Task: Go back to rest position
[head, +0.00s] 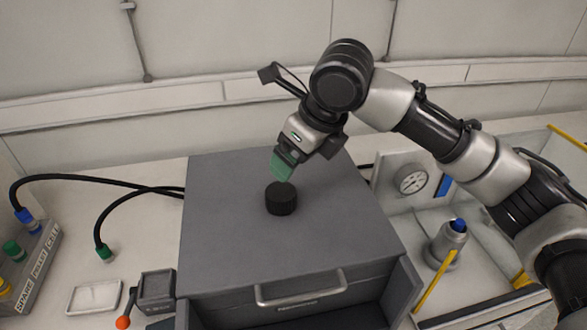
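My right arm comes in from the right, and its gripper (284,164) points down just above a black round knob or cap (281,198) on top of a grey box-shaped unit (225,215). The fingertips look green. I cannot tell whether a gap parts the fingers or whether they touch the black piece. My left gripper is not in view.
A rack with coloured caps (37,265) and a cable with a green plug (104,252) lie at left. A white tray (95,296) and a small dark box (156,292) are near the front. A gauge (412,179) and a blue-topped metal vessel (450,241) stand at right.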

